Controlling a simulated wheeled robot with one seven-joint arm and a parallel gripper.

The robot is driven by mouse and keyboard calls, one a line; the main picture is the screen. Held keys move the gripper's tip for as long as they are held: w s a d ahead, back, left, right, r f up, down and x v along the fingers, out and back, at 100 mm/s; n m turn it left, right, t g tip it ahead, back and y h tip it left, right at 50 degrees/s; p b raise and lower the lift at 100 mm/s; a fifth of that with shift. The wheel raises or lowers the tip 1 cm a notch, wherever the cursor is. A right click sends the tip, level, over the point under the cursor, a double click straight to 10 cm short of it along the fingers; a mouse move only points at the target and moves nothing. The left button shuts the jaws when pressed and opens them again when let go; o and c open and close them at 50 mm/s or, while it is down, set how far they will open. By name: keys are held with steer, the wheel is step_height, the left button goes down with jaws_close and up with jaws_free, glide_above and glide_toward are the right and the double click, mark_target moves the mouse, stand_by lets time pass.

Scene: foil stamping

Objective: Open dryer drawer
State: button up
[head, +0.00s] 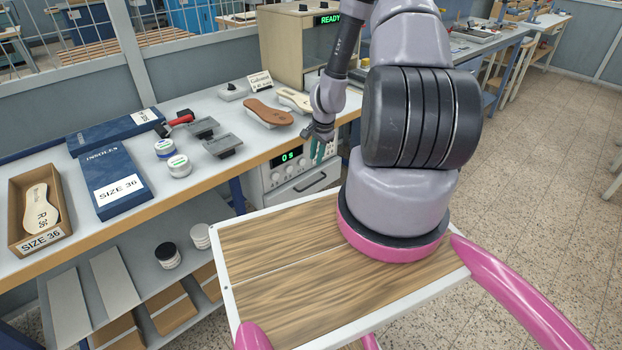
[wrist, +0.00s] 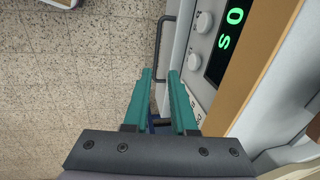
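The dryer (head: 287,172) is a pale unit under the workbench, with a green "0 s" display and round knobs. Its drawer (head: 306,190) has a dark bar handle (head: 311,183) low on the front and looks shut. In the wrist view the handle (wrist: 160,55) runs up the picture beside the dryer front (wrist: 183,45). My gripper (head: 318,150) is open and empty, with teal fingers, just above the handle in the head view. In the wrist view the handle shows between the spread fingertips (wrist: 160,73). I cannot tell whether they touch it.
The workbench edge (head: 225,174) overhangs the dryer's left side. On the bench stand shoe forms (head: 268,112), a beige machine reading READY (head: 305,40), jars (head: 179,165) and blue boxes (head: 110,182). The floor to the right (head: 540,180) is clear.

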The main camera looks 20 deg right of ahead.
mark_target(312, 184)
steer(key=x, duration=1.2)
steer(key=shift+s+d+f, duration=0.1)
steer(key=shift+s+f, duration=0.05)
steer(key=shift+s, duration=0.05)
jaws_close()
stand_by(1.0)
